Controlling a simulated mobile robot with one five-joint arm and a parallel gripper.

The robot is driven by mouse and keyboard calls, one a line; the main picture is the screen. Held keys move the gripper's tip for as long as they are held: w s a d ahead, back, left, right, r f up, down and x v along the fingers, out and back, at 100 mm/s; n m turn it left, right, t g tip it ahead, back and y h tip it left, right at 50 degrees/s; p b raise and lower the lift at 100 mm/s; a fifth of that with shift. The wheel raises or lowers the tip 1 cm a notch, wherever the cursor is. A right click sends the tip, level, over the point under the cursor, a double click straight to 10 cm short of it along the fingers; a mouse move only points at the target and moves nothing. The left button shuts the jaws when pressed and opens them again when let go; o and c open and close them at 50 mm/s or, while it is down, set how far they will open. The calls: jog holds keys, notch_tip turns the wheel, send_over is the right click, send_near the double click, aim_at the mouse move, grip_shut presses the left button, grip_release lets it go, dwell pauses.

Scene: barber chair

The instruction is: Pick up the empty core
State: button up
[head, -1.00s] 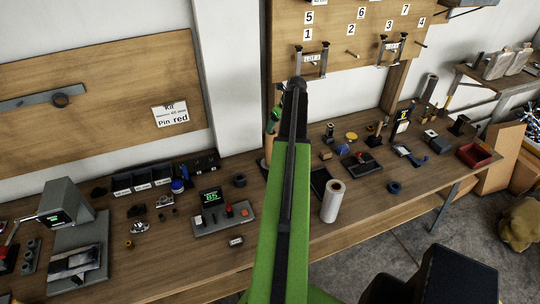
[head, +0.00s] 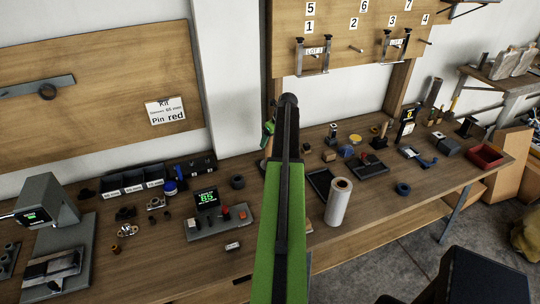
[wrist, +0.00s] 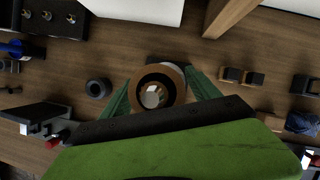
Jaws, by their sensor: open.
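The empty core is a brown cardboard tube (wrist: 176,74), seen nearly end-on in the wrist view, with a hollow middle. My gripper (wrist: 160,86) has its two green fingers apart, one on each side of the core. I cannot tell whether either finger touches it. In the head view my gripper (head: 268,134) shows only as a bit of green left of my arm. A tan sliver of the core (head: 265,160) shows just below it; my arm hides the rest.
A white roll (head: 339,202) stands upright right of my arm, by a dark tray (head: 320,183). A dark ring (head: 238,182) lies left of the core. A control box with a green display (head: 207,197) stands nearer. The pegboard (head: 365,60) rises behind.

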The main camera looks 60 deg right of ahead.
jog(key=shift+r, duration=0.1)
grip_shut()
dwell(0.3)
notch_tip(320, 180, up, 28)
jog(key=p, duration=2.8)
